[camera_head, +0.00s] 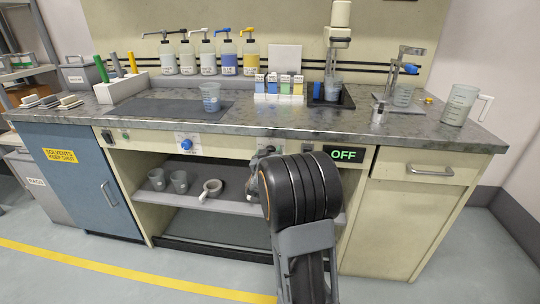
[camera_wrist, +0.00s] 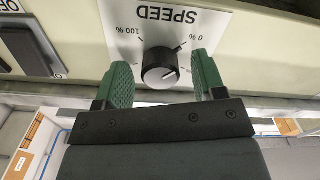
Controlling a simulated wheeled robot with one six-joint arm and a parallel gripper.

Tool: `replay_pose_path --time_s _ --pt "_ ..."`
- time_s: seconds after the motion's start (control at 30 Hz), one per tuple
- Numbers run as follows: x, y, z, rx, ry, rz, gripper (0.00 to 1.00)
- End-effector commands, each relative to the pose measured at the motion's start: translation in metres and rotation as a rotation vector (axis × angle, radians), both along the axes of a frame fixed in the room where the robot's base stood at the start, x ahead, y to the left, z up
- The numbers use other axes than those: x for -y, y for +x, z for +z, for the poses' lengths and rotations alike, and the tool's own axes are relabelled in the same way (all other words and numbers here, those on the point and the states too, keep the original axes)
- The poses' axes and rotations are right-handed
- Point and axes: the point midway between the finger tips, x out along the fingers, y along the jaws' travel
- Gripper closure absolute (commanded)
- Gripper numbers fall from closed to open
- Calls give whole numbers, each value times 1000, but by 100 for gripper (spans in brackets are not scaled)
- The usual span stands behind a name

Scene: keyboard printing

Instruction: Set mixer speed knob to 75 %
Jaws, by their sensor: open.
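The black speed knob (camera_wrist: 158,70) sits on a white label plate (camera_wrist: 165,22) reading SPEED, upside down in the wrist view, with 0 % at right and 100 % at left. Its white pointer line aims to the lower right. My gripper (camera_wrist: 163,66) is open, with one green finger on each side of the knob and visible gaps between. The mixer (camera_head: 339,38) stands on the bench over a beaker (camera_head: 333,91).
A display (camera_head: 343,154) reading OFF is right of my arm on the panel. A blue knob (camera_head: 185,143) is farther left. In the wrist view a dark switch (camera_wrist: 30,52) is left of the label. Mugs (camera_head: 179,181) stand on the shelf below.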

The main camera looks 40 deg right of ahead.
Motion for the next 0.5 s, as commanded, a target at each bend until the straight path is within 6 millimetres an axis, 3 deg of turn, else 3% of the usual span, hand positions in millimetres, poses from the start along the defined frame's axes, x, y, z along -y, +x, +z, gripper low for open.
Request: replay_pose_path --time_s 0.27,0.5 --pt "0 0 0 -1 1 0 37" --pt "0 0 0 -1 1 0 60"
